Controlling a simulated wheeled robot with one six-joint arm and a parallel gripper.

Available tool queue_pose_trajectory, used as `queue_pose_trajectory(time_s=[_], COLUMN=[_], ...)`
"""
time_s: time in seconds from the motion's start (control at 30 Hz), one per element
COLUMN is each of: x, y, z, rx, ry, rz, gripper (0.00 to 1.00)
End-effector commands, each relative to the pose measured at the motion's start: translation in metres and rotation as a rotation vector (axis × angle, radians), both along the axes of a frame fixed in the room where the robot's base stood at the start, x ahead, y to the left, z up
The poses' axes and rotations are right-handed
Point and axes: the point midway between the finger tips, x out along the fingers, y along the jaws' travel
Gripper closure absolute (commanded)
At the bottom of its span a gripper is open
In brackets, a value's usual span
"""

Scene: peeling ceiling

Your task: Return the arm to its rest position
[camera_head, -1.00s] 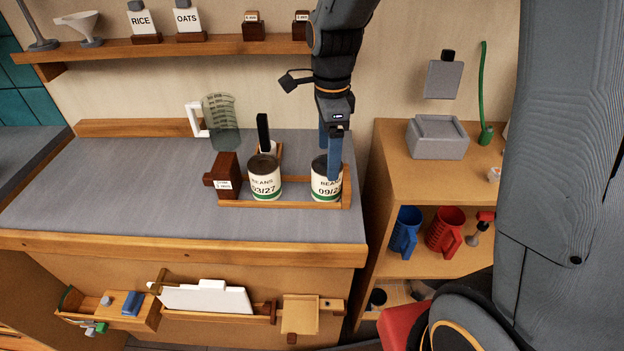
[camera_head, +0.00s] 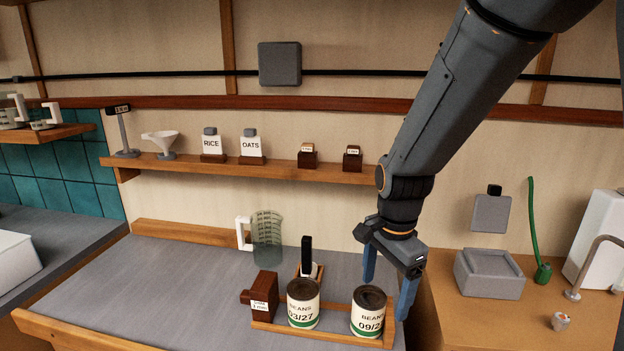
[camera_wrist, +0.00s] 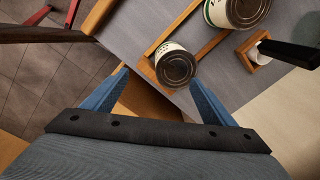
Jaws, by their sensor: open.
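My gripper (camera_head: 388,290) is open and empty, with its two blue fingers apart. In the head view it hangs above and just behind the right beans can (camera_head: 368,311), which is marked 09/2 with the rest cut off by a finger or the curve. In the wrist view my gripper (camera_wrist: 160,88) has that can (camera_wrist: 175,66) beyond and between its fingertips, apart from them. The left beans can (camera_head: 303,303), marked 03/27, stands to its left and also shows in the wrist view (camera_wrist: 236,10). Both cans stand upright in a low wooden tray (camera_head: 275,327).
A brown box (camera_head: 263,291), a clear jug (camera_head: 267,238) and a black-handled item (camera_head: 306,257) stand close by. A shelf (camera_head: 270,168) with jars runs behind. A wooden cabinet (camera_head: 455,318) with a grey bin (camera_head: 489,272) stands right. The grey counter (camera_head: 150,280) is clear at left.

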Motion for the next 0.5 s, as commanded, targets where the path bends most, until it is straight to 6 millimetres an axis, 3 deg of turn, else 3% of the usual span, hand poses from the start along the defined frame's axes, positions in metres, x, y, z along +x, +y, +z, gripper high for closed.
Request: queue_pose_trajectory(time_s=[0.5], x=[-0.053], y=[-0.035], z=[-0.002], rx=[-0.124], ry=[-0.128], rz=[0.892], gripper=[0.21])
